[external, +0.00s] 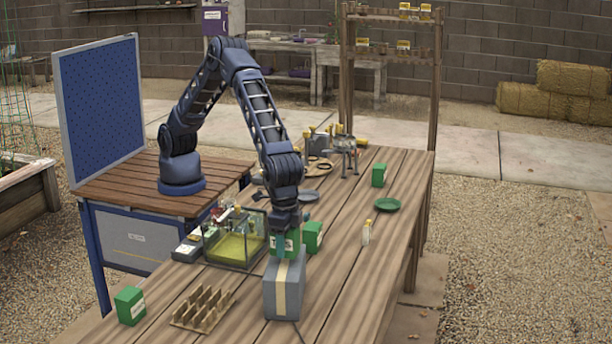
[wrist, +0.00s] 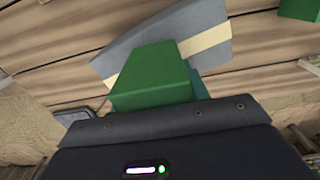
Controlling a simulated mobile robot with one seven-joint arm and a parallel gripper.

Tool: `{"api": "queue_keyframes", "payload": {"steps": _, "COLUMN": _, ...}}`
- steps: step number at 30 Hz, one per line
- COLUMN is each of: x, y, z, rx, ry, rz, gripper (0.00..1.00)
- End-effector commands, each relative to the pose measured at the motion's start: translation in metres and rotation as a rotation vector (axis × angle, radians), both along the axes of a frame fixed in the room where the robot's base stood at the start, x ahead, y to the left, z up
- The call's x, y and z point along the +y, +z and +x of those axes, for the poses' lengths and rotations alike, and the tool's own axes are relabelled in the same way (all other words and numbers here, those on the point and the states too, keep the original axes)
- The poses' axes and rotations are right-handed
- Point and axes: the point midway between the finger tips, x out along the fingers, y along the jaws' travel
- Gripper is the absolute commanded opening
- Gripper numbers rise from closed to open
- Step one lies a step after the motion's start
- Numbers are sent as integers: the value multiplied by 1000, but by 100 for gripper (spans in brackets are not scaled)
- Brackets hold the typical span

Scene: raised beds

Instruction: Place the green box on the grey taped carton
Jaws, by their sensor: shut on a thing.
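My gripper (external: 282,245) points down over the near part of the wooden table and is shut on a green box (external: 292,241). The held green box fills the middle of the wrist view (wrist: 152,72), with one teal finger partly showing beside it. The grey taped carton (external: 271,298) stands on the table under the box, with a cream tape strip down its side and over its top. In the wrist view the carton (wrist: 145,42) lies behind the box. I cannot tell whether the box touches the carton's top.
Another green box (external: 314,236) stands close behind the carton, with others (external: 130,306) and (external: 379,175) elsewhere. A glass tank (external: 225,250) is left of my gripper, a wooden rack (external: 203,309) left of the carton.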

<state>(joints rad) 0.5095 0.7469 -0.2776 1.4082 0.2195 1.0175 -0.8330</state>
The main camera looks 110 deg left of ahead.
Motion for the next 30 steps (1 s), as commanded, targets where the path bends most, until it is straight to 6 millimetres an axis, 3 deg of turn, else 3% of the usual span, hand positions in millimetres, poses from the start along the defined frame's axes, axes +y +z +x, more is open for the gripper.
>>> {"api": "queue_keyframes", "payload": {"steps": 4, "x": 0, "y": -19, "z": 0, "rx": 0, "ry": -1, "rz": 0, "gripper": 20}}
{"api": "queue_keyframes", "payload": {"steps": 16, "x": 0, "y": -24, "z": 0, "rx": 0, "ry": 0, "rz": 0, "gripper": 20}}
{"api": "queue_keyframes", "payload": {"steps": 17, "x": 0, "y": -25, "z": 0, "rx": 0, "ry": 0, "rz": 0, "gripper": 47}}
{"api": "queue_keyframes", "payload": {"steps": 20, "x": 0, "y": -24, "z": 0, "rx": 0, "ry": 0, "rz": 0, "gripper": 67}}
{"api": "queue_keyframes", "payload": {"steps": 30, "x": 0, "y": -22, "z": 0, "rx": -1, "ry": 0, "rz": 0, "gripper": 67}}
